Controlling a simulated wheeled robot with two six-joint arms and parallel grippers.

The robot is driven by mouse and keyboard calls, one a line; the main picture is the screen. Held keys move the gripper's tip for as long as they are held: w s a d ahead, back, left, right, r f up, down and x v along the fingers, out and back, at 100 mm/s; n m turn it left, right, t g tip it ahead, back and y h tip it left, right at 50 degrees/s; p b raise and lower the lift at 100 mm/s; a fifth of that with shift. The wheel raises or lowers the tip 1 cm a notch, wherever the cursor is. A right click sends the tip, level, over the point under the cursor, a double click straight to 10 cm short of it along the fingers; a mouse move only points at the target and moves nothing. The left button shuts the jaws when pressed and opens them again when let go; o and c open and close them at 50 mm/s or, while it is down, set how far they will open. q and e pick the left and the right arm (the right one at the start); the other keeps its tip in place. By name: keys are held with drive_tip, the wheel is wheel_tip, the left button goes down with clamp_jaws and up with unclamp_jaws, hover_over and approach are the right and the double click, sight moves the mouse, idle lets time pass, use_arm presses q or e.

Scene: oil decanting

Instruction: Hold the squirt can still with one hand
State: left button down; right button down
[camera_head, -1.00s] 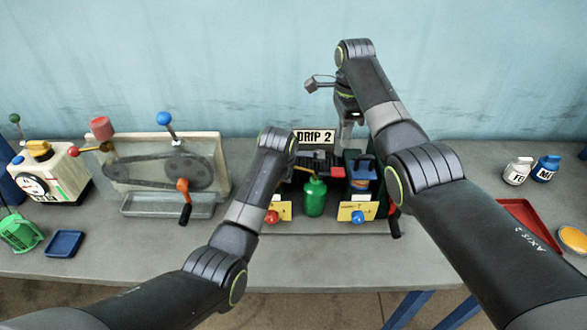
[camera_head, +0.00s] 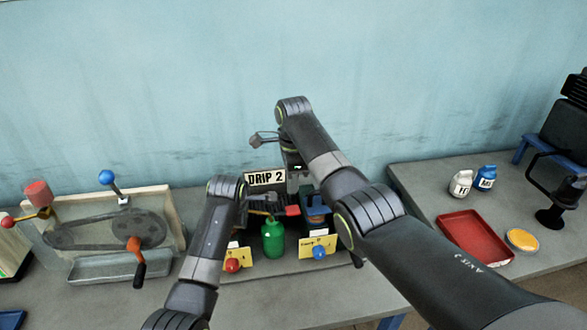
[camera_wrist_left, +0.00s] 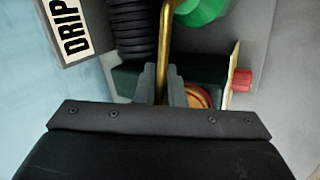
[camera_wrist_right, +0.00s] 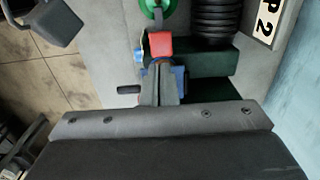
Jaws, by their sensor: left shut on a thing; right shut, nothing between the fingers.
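The green squirt can (camera_head: 273,240) stands upright in the dark drip stand, below the "DRIP 2" sign (camera_head: 265,178). In the left wrist view the can (camera_wrist_left: 203,10) is at the top edge, and my left gripper (camera_wrist_left: 162,78) is shut on a thin brass tube (camera_wrist_left: 162,40) beside it. My right gripper (camera_wrist_right: 160,78) is shut and empty. Its fingertips are close to a red block (camera_wrist_right: 161,44) beside the can; whether they touch it I cannot tell.
Yellow cards with a red knob (camera_head: 232,265) and a blue knob (camera_head: 319,252) are at the stand's front. A belt-and-crank rig (camera_head: 105,230) is at left. A red tray (camera_head: 474,238), a yellow dish (camera_head: 522,240) and small bottles (camera_head: 461,183) are at right.

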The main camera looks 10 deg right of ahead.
sight(297, 209)
wheel_tip(297, 209, down, 7)
drive_tip(key=shift+r, duration=0.15)
idle(0.4)
drive_tip(key=shift+d+f+y, duration=0.3)
drive_tip(key=shift+f+y, duration=0.05)
drive_tip(key=shift+y, duration=0.25)
drive_tip(key=shift+d+f, duration=0.35)
drive_tip(key=shift+f, duration=0.2)
drive_tip(key=shift+r, duration=0.8)
